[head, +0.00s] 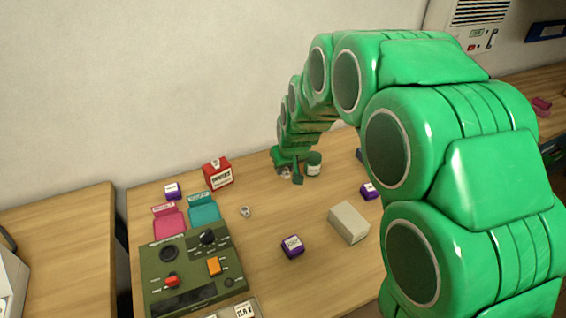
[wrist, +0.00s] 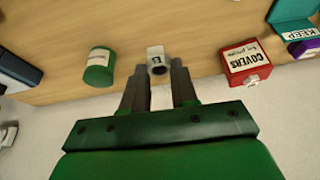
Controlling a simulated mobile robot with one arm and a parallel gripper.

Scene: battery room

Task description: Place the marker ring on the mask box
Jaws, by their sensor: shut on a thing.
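My gripper (head: 291,172) is over the back of the table, its jaws shut on a small whitish ring (wrist: 155,61) with a dark hole and a dark mark. The ring sits between the fingertips in the wrist view; in the head view it is mostly hidden by the gripper. I take it for the marker ring, though a similar small pale ring (head: 245,211) lies on the table. No box has a readable mask label. A plain beige box (head: 348,223) lies right of centre, its top clear. A red box (head: 218,173) stands at the back; it reads COVERS in the wrist view (wrist: 246,62).
A green cylinder (head: 314,164) stands close to the right of my gripper. Purple boxes (head: 292,246) (head: 369,191) (head: 172,190) are spread about. Pink (head: 169,220) and teal (head: 204,208) trays and a green control panel (head: 192,272) fill the left. The table's middle is mostly clear.

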